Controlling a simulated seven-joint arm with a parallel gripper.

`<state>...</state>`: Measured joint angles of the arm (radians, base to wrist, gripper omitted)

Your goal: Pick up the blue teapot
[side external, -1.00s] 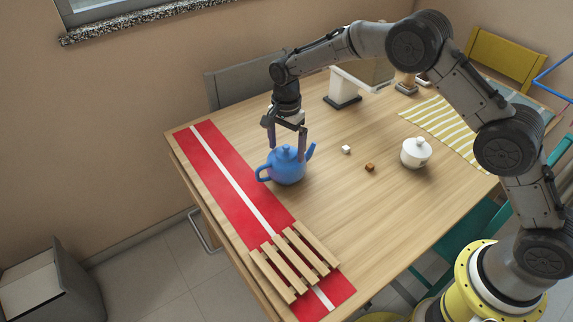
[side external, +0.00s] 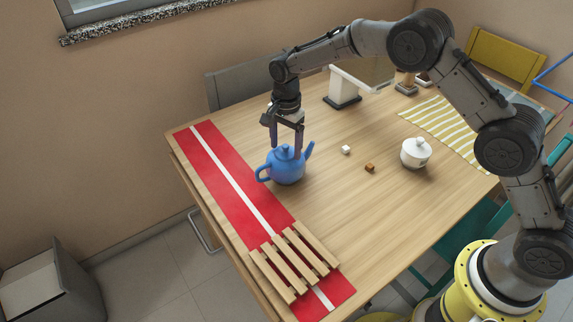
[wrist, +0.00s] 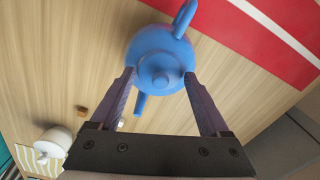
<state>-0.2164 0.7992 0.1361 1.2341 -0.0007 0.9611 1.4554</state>
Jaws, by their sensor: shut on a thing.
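The blue teapot (side external: 287,170) stands upright at the edge of the red runner, its handle to the left and its spout to the right in the side view. In the wrist view the teapot (wrist: 160,52) shows from above, with its round lid knob towards me. My gripper (side external: 286,153) points down over it. In the wrist view my gripper (wrist: 159,77) has one finger on each side of the pot's upper body and is shut on it. The far finger's contact is partly hidden in the side view. I see no clear gap under the teapot.
A white lidded pot (side external: 415,153), a white cube (side external: 346,149) and a brown cube (side external: 370,167) are to the right. A slatted wooden rack (side external: 295,262) lies on the red runner (side external: 213,177) near the front. The table between is clear.

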